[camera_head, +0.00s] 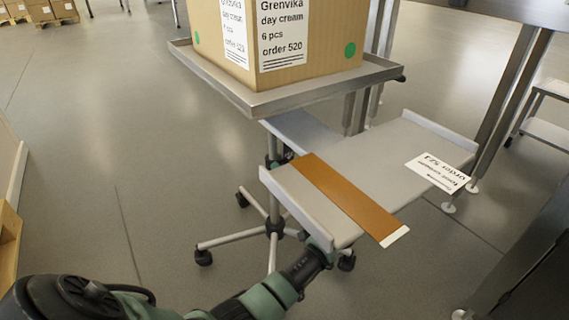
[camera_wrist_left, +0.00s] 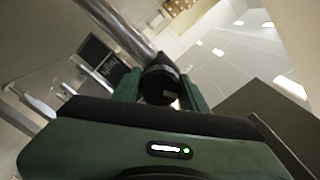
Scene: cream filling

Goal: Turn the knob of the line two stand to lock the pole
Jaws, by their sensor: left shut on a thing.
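The stand has a grey metal tray (camera_head: 290,97), a slim upright pole (camera_head: 272,147) and a splayed base on castors (camera_head: 235,236). In the left wrist view a bright metal tube, which looks like the pole (camera_wrist_left: 122,28), runs down to a black knob (camera_wrist_left: 158,84). My left gripper (camera_wrist_left: 164,92) is shut on this knob, one green finger on each side. In the head view my left arm enters at the bottom and passes under a grey shelf, which hides most of the gripper and knob. The knob's turn angle cannot be told. My right gripper is not in view.
A carton labelled order 520 (camera_head: 300,42) sits on the stand's tray. The grey shelf (camera_head: 375,165) carries a brown strip (camera_head: 345,197) and a white label (camera_head: 438,172). Table legs stand at the right.

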